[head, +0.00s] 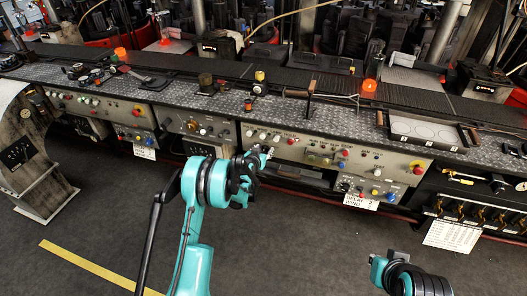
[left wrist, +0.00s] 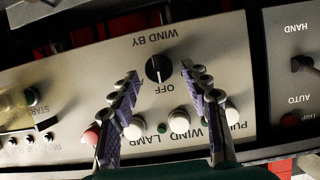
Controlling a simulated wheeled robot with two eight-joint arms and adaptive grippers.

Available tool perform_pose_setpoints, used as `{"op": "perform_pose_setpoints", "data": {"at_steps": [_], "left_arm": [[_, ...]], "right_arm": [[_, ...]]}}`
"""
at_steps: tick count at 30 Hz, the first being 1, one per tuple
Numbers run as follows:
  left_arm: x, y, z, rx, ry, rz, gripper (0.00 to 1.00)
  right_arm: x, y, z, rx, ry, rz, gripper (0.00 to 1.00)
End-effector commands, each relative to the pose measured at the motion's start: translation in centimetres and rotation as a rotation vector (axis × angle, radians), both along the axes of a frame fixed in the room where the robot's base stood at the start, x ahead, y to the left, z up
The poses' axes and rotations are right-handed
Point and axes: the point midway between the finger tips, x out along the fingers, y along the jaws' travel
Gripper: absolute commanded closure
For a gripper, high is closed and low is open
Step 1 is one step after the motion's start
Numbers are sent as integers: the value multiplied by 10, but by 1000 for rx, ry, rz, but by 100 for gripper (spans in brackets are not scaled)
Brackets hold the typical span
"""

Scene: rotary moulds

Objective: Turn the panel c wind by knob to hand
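The wind by knob (left wrist: 158,69) is a black round knob with a pale pointer line on a light grey panel (left wrist: 225,35). The left wrist view shows the panel upside down, with "WIND BY" and "OFF" printed on either side of the knob. My left gripper (left wrist: 158,73) is open, with one purple-padded finger on each side of the knob and gaps between. Whether the fingertips reach the knob's depth is unclear. In the head view the left gripper (head: 264,155) is at the left part of the middle panel (head: 330,150); the knob cannot be made out there. My right gripper's fingers do not show.
White buttons (left wrist: 178,121), lamps and a red button (left wrist: 91,134) sit close to the fingers. A neighbouring panel with a HAND/AUTO switch (left wrist: 303,64) is at the right. The long console top (head: 215,105) carries tools and a tray (head: 400,143). The floor (head: 300,250) in front is clear.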

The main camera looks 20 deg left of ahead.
Motion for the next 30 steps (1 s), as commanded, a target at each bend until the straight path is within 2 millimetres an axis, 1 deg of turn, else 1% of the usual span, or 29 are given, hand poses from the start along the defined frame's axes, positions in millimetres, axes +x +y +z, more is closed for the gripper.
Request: {"op": "perform_pose_setpoints", "data": {"at_steps": [1,4,5,11,17,23,30], "left_arm": [[0,0,0,0,0,0,72],[0,0,0,0,0,0,98],[0,0,0,0,0,0,100],[0,0,0,-6,0,0,100],[0,2,0,-60,2,2,100],[0,4,0,-184,6,2,100],[0,8,-1,-390,13,1,100]], "right_arm": [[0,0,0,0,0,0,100],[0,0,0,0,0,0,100],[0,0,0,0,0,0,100],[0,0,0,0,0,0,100],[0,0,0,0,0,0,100],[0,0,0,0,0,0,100],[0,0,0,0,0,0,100]]}}
